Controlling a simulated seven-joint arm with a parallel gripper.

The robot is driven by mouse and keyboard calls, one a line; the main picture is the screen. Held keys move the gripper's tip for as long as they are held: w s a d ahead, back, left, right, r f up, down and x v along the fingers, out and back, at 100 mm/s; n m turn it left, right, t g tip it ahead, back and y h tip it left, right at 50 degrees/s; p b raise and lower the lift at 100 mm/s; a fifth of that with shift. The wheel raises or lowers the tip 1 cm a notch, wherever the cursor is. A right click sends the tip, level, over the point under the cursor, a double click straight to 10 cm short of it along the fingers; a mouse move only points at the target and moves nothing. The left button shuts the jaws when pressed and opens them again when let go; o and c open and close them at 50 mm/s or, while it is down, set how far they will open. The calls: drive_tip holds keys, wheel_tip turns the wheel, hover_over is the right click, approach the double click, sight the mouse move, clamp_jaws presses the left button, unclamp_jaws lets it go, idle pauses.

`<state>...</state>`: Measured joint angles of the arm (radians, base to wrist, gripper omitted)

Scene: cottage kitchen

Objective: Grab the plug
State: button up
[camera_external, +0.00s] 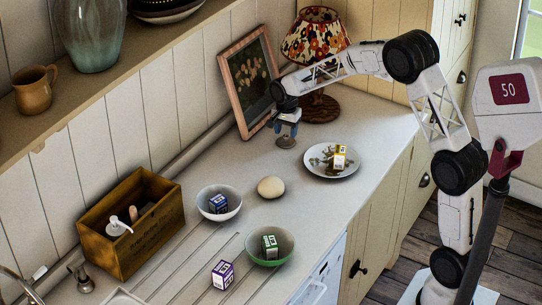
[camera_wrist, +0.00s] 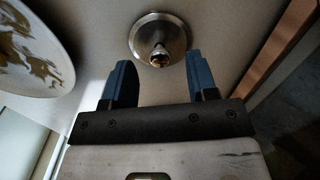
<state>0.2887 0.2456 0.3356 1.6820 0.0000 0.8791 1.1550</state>
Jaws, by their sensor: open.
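The plug (camera_external: 286,142) is a round metal disc with a small raised knob, lying on the counter below the picture frame. In the wrist view the plug (camera_wrist: 160,38) lies just beyond the fingertips, centred roughly between them, with its knob facing the camera. My gripper (camera_external: 287,130) points down close above the plug. In the wrist view its two blue fingers (camera_wrist: 158,68) are apart with nothing between them. The exact height gap to the plug is hard to tell.
A patterned plate (camera_external: 318,174) holding a small yellow-and-white box (camera_external: 340,157) is right of the plug. A leaning picture frame (camera_external: 231,84) and a lamp (camera_external: 313,38) stand behind. A pale round object (camera_external: 271,187), bowls (camera_external: 231,190) and a wooden crate (camera_external: 122,261) stand nearer the camera.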

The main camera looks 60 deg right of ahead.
drive_tip(key=shift+f, duration=1.25)
clamp_jaws()
drive_tip(key=shift+r, duration=0.15)
drive_tip(key=shift+r, duration=0.55)
drive_tip(key=shift+s+a+r, duration=0.1)
drive_tip(key=shift+s+r, duration=0.1)
drive_tip(key=shift+r, duration=0.4)
drive_tip(key=shift+s+r, duration=0.2)
drive_tip(key=shift+r, duration=0.35)
drive_tip(key=s+a, duration=0.1)
drive_tip(key=s, duration=0.4)
drive_tip(key=s+a+r, duration=0.1)
drive_tip(key=s, duration=0.3)
drive_tip(key=s+a, duration=0.2)
drive_tip(key=s, duration=0.3)
drive_tip(key=shift+s+a+r, duration=0.1)
drive_tip(key=shift+s+r, duration=0.05)
drive_tip(key=shift+s, duration=0.15)
